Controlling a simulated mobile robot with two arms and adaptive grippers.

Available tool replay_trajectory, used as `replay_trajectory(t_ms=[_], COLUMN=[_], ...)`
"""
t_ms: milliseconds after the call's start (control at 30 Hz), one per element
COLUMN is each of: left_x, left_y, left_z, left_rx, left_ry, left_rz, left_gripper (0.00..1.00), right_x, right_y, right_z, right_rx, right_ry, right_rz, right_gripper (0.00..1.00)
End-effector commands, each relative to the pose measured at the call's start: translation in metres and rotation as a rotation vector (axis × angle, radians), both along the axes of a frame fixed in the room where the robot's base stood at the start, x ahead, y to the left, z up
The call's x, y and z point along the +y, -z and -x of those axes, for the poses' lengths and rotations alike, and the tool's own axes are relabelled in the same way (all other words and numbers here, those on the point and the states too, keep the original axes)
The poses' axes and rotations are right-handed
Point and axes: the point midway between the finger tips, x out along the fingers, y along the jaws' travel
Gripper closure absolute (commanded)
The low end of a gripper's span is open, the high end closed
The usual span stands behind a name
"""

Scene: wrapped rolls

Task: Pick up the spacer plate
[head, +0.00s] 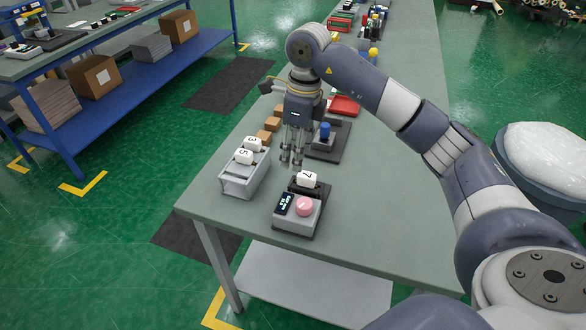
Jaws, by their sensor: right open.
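My right gripper (292,160) points straight down over the grey table (370,222), open and with nothing seen between its fingers. It hangs between a grey rack (240,185) and a dark flat base (326,154) that carries a blue upright piece (324,131). I cannot make out which thing is the spacer plate; no loose plate shows clearly, and my gripper and wrist hide part of the table. My left gripper is not in view.
The rack holds white rolls marked 3 (253,144) and 5 (245,157). In front is a grey unit with a pink button (305,206) and a roll marked 7 (306,180). Brown blocks (264,137) and a red tray (345,106) lie behind. The table's right front is clear.

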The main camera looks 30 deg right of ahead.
Motion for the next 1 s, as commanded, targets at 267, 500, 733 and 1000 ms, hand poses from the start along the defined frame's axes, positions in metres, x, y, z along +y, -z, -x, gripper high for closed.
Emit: replay_trajectory(t_ms=[267,500,733,1000], left_x=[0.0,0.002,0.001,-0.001], left_y=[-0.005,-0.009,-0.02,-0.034], left_z=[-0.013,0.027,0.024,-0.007], left_rx=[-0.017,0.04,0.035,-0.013], left_ry=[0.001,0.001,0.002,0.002], left_rz=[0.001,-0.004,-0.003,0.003], left_gripper=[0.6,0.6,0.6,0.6], right_x=[-0.028,-0.027,-0.029,-0.03], right_y=[0.011,0.043,0.06,0.095], right_z=[0.006,0.006,0.008,0.009], right_rx=[0.035,0.032,0.035,0.031], right_ry=[0.034,0.033,0.033,0.032], right_rz=[0.088,0.085,0.084,0.084], right_gripper=[0.55,0.55,0.55,0.55])
